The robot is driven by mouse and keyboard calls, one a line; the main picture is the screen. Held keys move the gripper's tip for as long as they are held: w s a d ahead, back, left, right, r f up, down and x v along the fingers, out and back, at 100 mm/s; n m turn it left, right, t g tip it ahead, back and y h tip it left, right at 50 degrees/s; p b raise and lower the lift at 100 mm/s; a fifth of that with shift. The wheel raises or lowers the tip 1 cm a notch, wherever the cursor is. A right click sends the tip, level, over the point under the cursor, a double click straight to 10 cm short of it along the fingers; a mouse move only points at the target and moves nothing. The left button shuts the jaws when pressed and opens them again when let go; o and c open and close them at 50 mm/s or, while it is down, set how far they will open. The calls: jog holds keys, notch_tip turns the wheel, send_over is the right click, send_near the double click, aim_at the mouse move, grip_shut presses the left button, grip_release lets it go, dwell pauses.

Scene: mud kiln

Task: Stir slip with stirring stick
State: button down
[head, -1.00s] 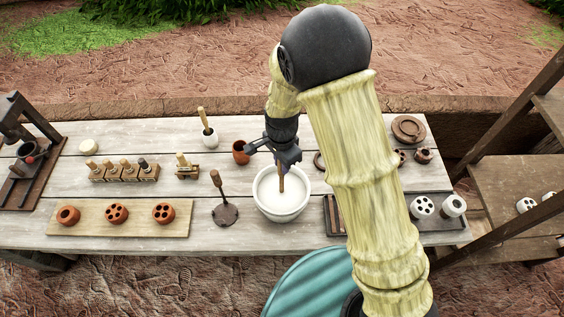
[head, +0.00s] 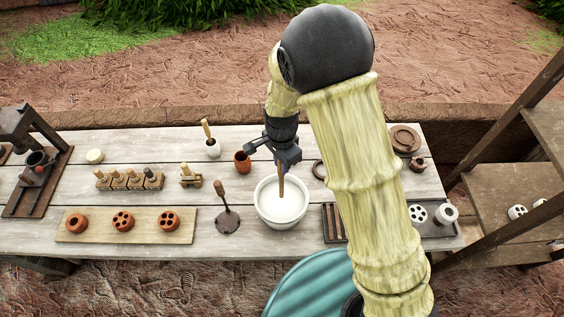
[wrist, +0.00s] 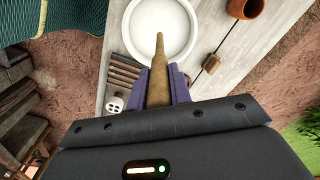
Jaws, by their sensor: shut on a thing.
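The slip is a white liquid (head: 290,209) in a round white bowl (head: 261,210) near the front middle of the table. My gripper (head: 283,163) is above the bowl and shut on the brown wooden stirring stick (head: 281,187). The stick points down, and its lower end meets the white slip near the middle of the bowl. In the wrist view the stick (wrist: 159,62) runs from between my purple fingers (wrist: 160,86) over the bowl (wrist: 131,41). How deep its tip sits cannot be told.
A terracotta cup (head: 242,162) stands just behind left of the bowl. A dark-based wooden-handled tool (head: 226,218) lies left of it, and a slatted dark rack (head: 333,222) is at its right. A board (head: 75,233) holds terracotta pieces farther left.

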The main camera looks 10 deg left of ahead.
jog(key=shift+r+p, duration=0.5)
jog(key=shift+r, duration=0.45)
dwell(0.5)
